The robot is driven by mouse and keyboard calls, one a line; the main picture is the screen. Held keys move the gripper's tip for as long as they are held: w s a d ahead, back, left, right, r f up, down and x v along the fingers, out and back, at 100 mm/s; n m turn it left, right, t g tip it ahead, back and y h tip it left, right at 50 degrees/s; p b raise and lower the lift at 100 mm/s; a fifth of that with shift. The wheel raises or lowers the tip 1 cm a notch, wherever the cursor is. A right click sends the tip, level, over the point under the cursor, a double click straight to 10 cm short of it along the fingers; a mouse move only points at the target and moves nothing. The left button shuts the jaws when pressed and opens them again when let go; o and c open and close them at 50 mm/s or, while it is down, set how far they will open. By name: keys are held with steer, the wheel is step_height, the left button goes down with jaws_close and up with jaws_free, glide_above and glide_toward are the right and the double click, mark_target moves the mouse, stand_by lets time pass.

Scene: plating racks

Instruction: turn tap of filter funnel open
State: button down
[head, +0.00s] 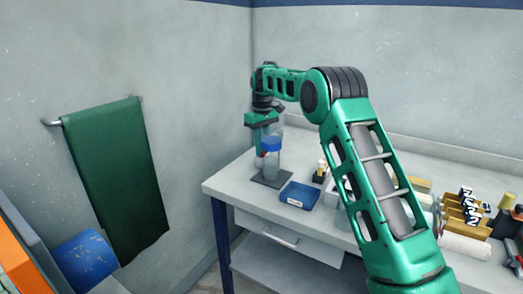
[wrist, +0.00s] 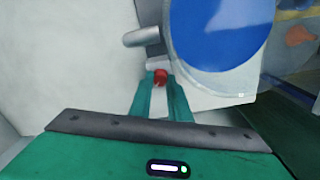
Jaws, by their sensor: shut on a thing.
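The filter funnel (head: 271,160) stands upright at the far left corner of the bench, on a dark base plate (head: 271,179). Its blue top also shows large in the wrist view (wrist: 218,30), with a pale spout to its left. The red tap (wrist: 160,77) sits between my fingertips, beside the funnel body. My gripper (wrist: 160,82) is shut on the red tap. In the head view my gripper (head: 260,152) reaches down at the funnel's left side. The tap's exact angle is hard to tell because the fingers cover most of it.
A blue tray (head: 299,195) lies on the bench right of the funnel. Small bottles (head: 321,171) stand beyond it. Several boxes and a white roll (head: 465,246) fill the right side. A wall stands close left, with a green towel (head: 116,175).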

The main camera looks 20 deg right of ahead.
steer(key=m, duration=0.5)
steer(key=shift+m, duration=0.4)
steer(key=m, duration=0.4)
steer(key=shift+r+m, duration=0.1)
steer(key=shift+m, duration=0.3)
steer(key=c, duration=1.7)
jaws_free()
steer(key=shift+o, duration=0.2)
step_height(320, 180, up, 11)
steer(key=shift+w, duration=0.15)
